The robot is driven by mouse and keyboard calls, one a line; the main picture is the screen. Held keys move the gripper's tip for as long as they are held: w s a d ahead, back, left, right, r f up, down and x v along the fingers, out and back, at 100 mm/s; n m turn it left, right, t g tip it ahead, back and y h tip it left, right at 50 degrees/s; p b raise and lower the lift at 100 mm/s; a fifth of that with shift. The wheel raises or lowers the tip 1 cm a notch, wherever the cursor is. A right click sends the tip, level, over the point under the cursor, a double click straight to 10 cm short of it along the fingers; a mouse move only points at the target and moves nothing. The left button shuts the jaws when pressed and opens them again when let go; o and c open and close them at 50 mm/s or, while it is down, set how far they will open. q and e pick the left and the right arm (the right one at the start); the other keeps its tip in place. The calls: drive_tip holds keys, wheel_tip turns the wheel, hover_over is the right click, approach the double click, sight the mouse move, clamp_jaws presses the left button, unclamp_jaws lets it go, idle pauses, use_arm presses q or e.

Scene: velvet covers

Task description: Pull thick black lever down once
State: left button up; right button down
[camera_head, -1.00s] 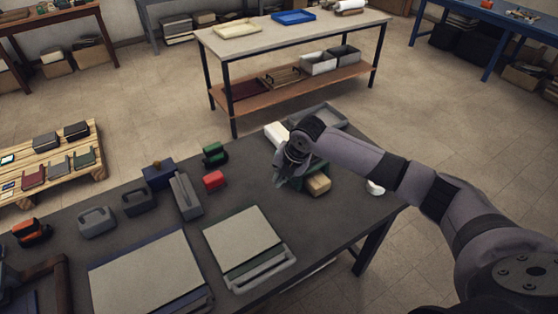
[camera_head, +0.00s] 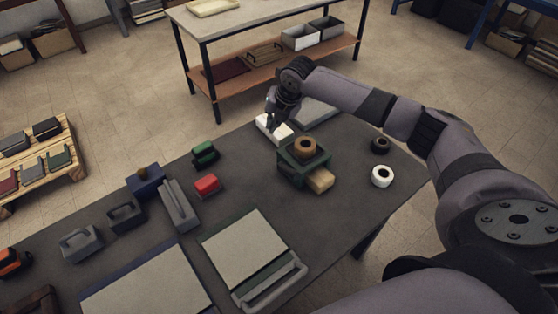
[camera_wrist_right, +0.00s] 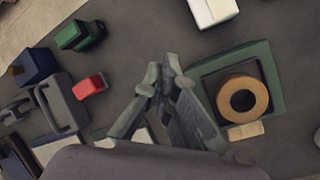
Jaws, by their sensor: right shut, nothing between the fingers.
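I cannot pick out a thick black lever with certainty in either view. A grey lever-like bar (camera_head: 270,285) lies along the front edge of a board with a pale top (camera_head: 243,242). A long grey upright piece (camera_head: 180,205) stands left of that board. My right gripper (camera_head: 274,126) is over the far part of the dark table, by a white block (camera_head: 270,129) and behind a dark green holder (camera_head: 291,172) with a tan roll (camera_head: 305,147). In the right wrist view its fingers (camera_wrist_right: 163,78) are together and empty. My left gripper is out of view.
The dark table (camera_head: 335,222) also bears a red block (camera_head: 208,184), a green-and-black item (camera_head: 205,154), grey handled blocks (camera_head: 81,243), a white roll (camera_head: 382,176) and a dark roll (camera_head: 381,145). The tabletop's right front is clear. A second workbench (camera_head: 250,18) stands behind.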

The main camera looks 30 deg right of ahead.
drive_tip(key=b, duration=0.4)
hover_over(279, 150)
drive_tip(key=a, duration=0.1)
wheel_tip(279, 150, down, 4)
drive_tip(key=f, duration=0.1)
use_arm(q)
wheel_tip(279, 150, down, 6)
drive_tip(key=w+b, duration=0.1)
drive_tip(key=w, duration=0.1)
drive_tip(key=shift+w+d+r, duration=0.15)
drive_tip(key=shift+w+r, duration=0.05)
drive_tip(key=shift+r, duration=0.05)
use_arm(e)
drive_tip(key=f, duration=0.1)
drive_tip(key=s+f, duration=0.1)
drive_tip(key=f, duration=0.1)
drive_tip(key=shift+s, duration=0.3)
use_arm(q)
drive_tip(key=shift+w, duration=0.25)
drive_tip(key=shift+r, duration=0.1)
use_arm(e)
drive_tip(key=shift+f, duration=0.2)
drive_tip(key=shift+s+f, duration=0.2)
drive_tip(key=shift+f, duration=0.05)
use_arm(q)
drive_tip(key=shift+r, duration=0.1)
